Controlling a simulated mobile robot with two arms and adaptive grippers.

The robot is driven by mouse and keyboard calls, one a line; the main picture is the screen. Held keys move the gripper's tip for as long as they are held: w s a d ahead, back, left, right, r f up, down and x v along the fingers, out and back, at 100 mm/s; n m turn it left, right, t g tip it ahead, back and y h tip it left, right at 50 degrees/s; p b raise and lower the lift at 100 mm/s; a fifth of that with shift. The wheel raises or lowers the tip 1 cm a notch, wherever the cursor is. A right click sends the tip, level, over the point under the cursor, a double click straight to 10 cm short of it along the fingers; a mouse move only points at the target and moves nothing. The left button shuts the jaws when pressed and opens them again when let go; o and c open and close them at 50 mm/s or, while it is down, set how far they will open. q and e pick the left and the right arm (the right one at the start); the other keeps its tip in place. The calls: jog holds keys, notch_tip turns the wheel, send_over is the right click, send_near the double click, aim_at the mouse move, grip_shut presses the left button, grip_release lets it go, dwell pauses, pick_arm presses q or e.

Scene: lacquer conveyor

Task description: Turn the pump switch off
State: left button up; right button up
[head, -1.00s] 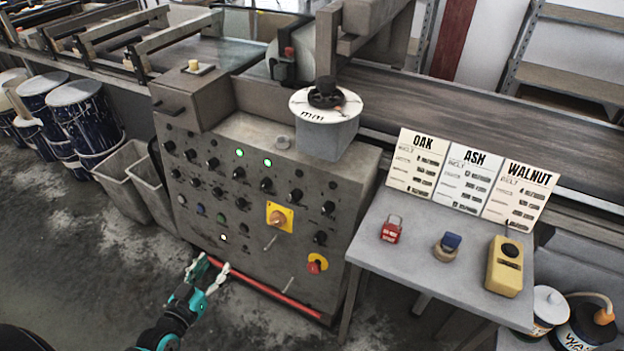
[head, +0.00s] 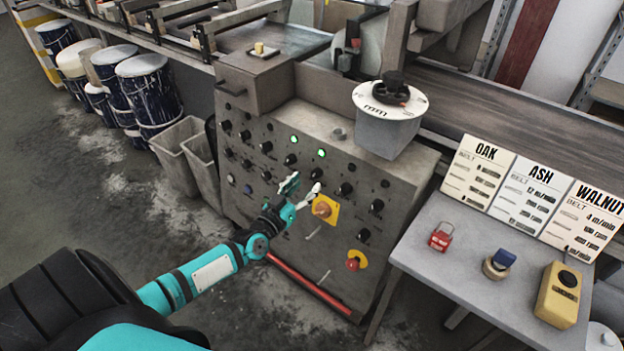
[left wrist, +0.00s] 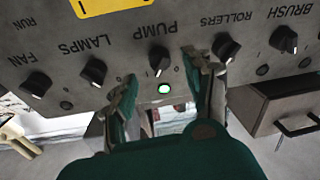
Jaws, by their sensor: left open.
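The pump switch (left wrist: 158,60) is a black knob under the PUMP label in the left wrist view. Its white mark points toward the lit green lamp (left wrist: 164,88) beside it. My left gripper (left wrist: 165,85) is open, with one finger on each side of the lamp and the knob just beyond, between the fingertips in the picture. No finger clearly touches the knob. My right gripper is out of view.
The LAMPS knob (left wrist: 94,71) and ROLLERS knob (left wrist: 226,47) flank the pump switch. An orange rotary switch on a yellow plate (head: 333,211) is close right of the gripper. A red emergency button (head: 353,263) is lower. A side table (head: 425,262) stands right.

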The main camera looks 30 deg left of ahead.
aim_at(316, 174)
pick_arm(q)
jog(key=shift+w, duration=2.05)
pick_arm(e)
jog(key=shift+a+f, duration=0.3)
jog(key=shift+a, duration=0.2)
pick_arm(q)
jog(key=shift+c, duration=0.3)
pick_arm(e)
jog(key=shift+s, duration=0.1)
pick_arm(q)
grip_shut()
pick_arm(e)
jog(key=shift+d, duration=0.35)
